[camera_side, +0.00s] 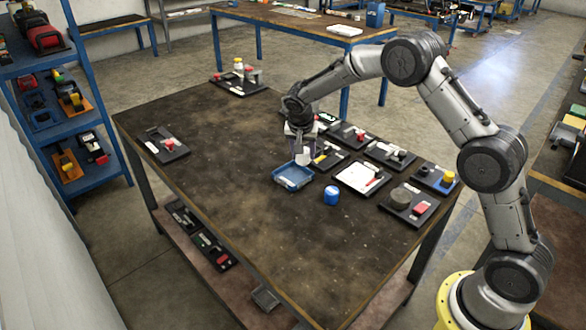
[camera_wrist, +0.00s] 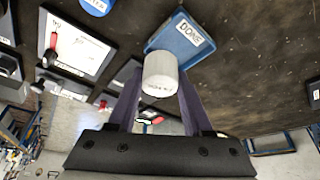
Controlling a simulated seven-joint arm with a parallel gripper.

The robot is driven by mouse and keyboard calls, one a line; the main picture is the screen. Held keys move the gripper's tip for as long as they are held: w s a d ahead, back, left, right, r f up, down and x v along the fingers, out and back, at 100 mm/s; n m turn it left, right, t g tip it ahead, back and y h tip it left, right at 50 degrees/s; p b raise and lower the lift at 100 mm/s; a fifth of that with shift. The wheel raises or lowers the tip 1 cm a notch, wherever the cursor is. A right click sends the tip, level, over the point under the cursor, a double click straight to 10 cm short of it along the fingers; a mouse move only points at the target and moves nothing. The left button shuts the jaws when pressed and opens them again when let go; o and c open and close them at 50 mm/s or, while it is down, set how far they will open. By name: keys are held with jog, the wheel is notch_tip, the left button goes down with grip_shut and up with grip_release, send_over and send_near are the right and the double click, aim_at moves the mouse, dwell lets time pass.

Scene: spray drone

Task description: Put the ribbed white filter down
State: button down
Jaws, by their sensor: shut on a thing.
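My gripper (camera_side: 304,146) is shut on the ribbed white filter (camera_wrist: 160,74), which sits between the two fingertips in the wrist view. In the side view the white filter (camera_side: 303,159) is small and held below the gripper, just behind the blue tray (camera_side: 305,187). The blue tray, with a white label reading "DONE" (camera_wrist: 190,31), lies on the dark table beyond the filter in the wrist view. I cannot tell the exact height of the filter above the table. The tray looks empty in the side view.
A blue cylinder (camera_side: 331,195) stands right of the tray. Several black trays with parts, including one with a white sheet (camera_side: 362,177), fill the table's right side. A black tray with a red part (camera_side: 163,145) lies at left. The table's front middle (camera_side: 260,235) is clear.

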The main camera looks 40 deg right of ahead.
jog(key=w+f, duration=0.1)
jog(key=f, duration=0.1)
jog(key=w+f, duration=0.3)
jog(key=f, duration=0.1)
jog(key=shift+w+d, duration=0.35)
jog(key=shift+w, duration=0.05)
jog(key=shift+f, duration=1.5)
jog(key=shift+f, duration=0.1)
jog(key=c, duration=0.6)
grip_release()
jog(key=v, duration=1.2)
jog(key=shift+r, duration=0.25)
